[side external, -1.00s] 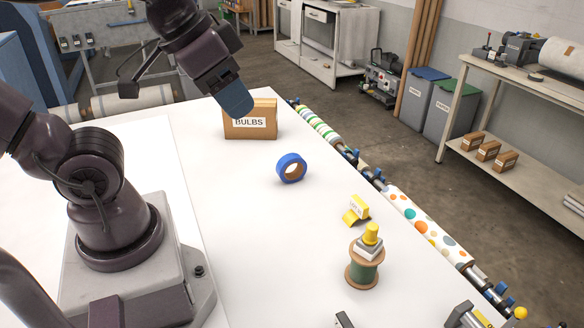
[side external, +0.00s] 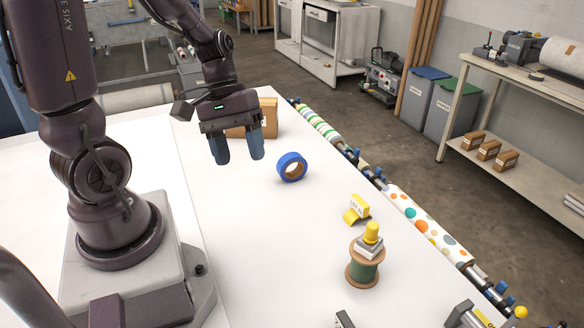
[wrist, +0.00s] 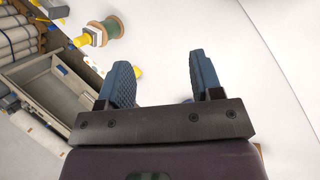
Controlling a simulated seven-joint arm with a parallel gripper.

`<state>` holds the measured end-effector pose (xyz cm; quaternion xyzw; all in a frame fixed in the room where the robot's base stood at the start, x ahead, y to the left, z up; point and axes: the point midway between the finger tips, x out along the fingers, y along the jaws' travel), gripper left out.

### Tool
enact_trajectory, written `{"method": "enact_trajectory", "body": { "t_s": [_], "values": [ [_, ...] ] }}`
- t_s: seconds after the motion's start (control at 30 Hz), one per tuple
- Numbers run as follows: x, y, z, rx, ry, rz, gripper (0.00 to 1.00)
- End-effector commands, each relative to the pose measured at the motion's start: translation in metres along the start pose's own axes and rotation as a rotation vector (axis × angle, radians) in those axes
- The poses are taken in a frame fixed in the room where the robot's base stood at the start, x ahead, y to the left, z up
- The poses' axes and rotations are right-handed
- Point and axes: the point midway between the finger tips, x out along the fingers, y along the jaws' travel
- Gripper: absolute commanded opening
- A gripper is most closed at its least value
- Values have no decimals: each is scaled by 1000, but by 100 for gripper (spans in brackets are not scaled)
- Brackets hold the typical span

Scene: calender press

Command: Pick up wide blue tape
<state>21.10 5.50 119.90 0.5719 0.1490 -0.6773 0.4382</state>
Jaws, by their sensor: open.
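The wide blue tape (side external: 281,168) is a blue roll with a brown core, standing on its edge on the white table, right of centre in the side view. My gripper (side external: 239,158) is open and empty, pointing down above the table to the left of the tape and apart from it. In the wrist view my two blue fingers (wrist: 162,68) are spread with nothing held between them. I cannot make out the tape clearly in the wrist view.
A cardboard box (side external: 269,118) stands behind my gripper, partly hidden. A small yellow item (side external: 357,208) and a green spool (side external: 364,272) topped with white and yellow pieces stand nearer the front. Patterned rollers (side external: 428,225) line the table's right edge.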

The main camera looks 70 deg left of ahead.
Motion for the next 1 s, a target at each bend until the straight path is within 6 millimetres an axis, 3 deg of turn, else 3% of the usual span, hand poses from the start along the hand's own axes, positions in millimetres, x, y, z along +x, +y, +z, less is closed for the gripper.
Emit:
{"method": "enact_trajectory", "body": {
  "t_s": [0.17, 0.33, 0.5, 0.6, 0.8, 1.0],
  "values": [
    [32, -9, -30, -473, -203, 263, 60],
    [55, -22, -75, -942, -322, 574, 60],
    [76, -57, -134, -1407, -337, 923, 60],
    [82, -79, -162, -1591, -286, 1093, 60],
    [66, -97, -198, -1709, -166, 1317, 60],
    [64, -90, -215, -1711, -145, 1372, 60]
  ]
}}
